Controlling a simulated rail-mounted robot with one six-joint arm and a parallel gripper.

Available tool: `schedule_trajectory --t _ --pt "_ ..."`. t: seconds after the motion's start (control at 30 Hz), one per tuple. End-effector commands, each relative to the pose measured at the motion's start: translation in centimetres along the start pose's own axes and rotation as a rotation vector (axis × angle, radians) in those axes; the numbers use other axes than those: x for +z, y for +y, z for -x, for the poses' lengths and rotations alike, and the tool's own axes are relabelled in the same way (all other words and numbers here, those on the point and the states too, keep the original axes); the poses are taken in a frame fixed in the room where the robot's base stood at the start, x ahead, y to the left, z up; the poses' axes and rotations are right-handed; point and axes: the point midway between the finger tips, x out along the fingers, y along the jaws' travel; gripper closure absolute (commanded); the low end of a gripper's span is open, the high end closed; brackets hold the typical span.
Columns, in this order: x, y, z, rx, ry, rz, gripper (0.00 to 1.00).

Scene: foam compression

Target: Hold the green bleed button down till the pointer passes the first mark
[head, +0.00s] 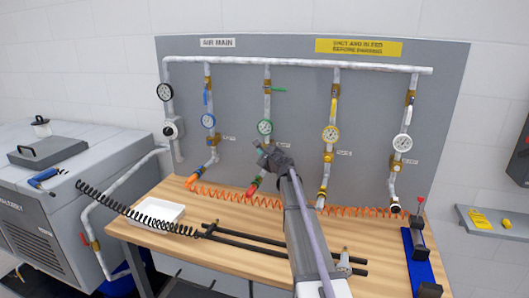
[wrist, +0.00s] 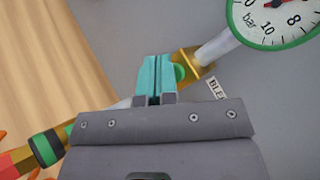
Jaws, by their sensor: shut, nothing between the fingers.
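My gripper (head: 262,149) is at the green-rimmed gauge's drop pipe in the head view, just below the gauge (head: 265,127). In the wrist view its teal fingers (wrist: 155,62) are shut together and empty. The green bleed button (wrist: 180,73) shows just right of the fingertips, on the brass fitting (wrist: 188,62), and is partly hidden by them. I cannot tell whether the fingers touch or press it. The green-rimmed gauge also shows at top right of the wrist view (wrist: 275,20). Its dial is cut off by the frame, so the pointer's reading is unclear.
Similar drops carry blue (head: 208,121), yellow (head: 330,133) and white (head: 402,142) gauges. Orange coiled hoses (head: 235,199) run along the back of the wooden bench (head: 150,233). A white tray (head: 160,214) and black bars (head: 255,238) lie on it.

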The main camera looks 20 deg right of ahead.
Motion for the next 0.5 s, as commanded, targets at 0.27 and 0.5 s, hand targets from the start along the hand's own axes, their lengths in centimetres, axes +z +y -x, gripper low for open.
schedule_trajectory --t 0.27,0.5 --pt "-0.18 -0.19 -0.26 0.000 0.000 0.000 1.00" --pt "-0.34 -0.34 -0.47 0.000 0.000 0.000 1.00"
